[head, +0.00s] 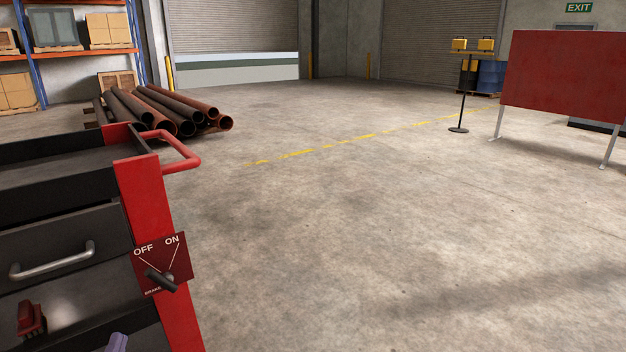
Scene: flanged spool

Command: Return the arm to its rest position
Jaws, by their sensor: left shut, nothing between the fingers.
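A lavender fingertip, which looks like the tip of my left gripper (117,342), shows at the bottom edge, in front of the lower part of a tool cart. It is shut and empty; the rest of it and its arm are out of frame. The cart has a red corner post (150,210) and dark drawers. On the post is a dark red brake plate (146,252) marked OFF and ON, with a black lever (161,281). The fingertip is below the lever, apart from it in the picture. I cannot tell which mark the lever is set to. My right gripper is not in view.
The cart has a red side handle (187,152), a drawer pull (52,261) and a small red latch (31,318). Rusty pipes (165,108) lie behind it. A red panel (565,75) and a lamp stand (461,98) stand at right. The middle floor is clear.

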